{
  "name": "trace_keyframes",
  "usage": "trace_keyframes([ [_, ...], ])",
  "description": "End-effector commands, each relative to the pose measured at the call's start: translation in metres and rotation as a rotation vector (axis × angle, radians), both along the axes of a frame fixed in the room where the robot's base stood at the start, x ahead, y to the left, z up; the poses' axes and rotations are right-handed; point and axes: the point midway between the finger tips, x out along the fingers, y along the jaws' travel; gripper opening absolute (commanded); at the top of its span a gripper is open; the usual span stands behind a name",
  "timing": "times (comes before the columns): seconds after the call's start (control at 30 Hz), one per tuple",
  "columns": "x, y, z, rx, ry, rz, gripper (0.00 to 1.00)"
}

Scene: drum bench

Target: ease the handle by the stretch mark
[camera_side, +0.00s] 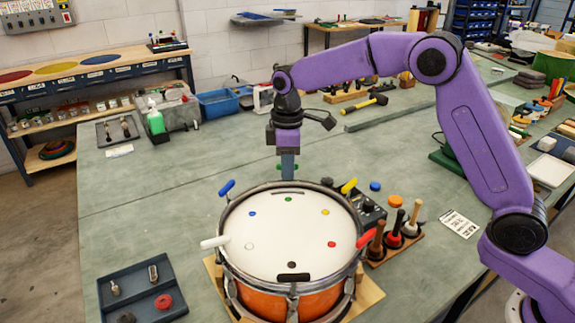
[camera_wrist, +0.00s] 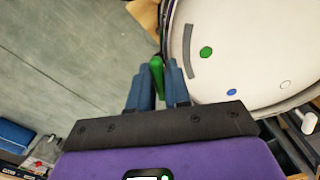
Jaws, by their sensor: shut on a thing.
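The drum (camera_side: 262,230) has a white head and an orange shell, with coloured dots near the head's edge. In the wrist view, a grey curved mark (camera_wrist: 188,50) lies on the head beside the green dot (camera_wrist: 206,52). My gripper (camera_side: 288,168) is at the drum's far rim, shut on the green handle (camera_wrist: 157,72), which sticks out between the fingers. The other handles around the rim are blue (camera_side: 227,187), yellow (camera_side: 348,186), red (camera_side: 366,238), white (camera_side: 214,241) and black (camera_side: 292,277). The green handle's lower part is hidden.
A dark box with knobs (camera_side: 366,210) and a rack of wooden-handled tools (camera_side: 400,240) stand right of the drum. A dark tray (camera_side: 140,295) with small parts lies at front left. The bench left of the drum is mostly clear.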

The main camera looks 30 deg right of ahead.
Motion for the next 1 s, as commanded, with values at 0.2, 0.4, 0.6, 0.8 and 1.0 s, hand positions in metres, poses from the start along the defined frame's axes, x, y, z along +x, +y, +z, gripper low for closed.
trace_keyframes([
  [0.2,0.0004,0.0003,0.0013,0.0,-0.004,0.186,0.0],
  [0.4,0.0005,0.0004,0.0015,0.001,-0.004,0.326,0.0],
  [0.6,0.0006,0.0005,0.0017,0.0,-0.004,0.423,0.0],
  [0.8,0.0007,0.0005,0.0018,0.001,-0.005,0.472,0.0],
  [1.0,0.0007,0.0006,0.002,0.001,-0.005,0.485,0.0],
])
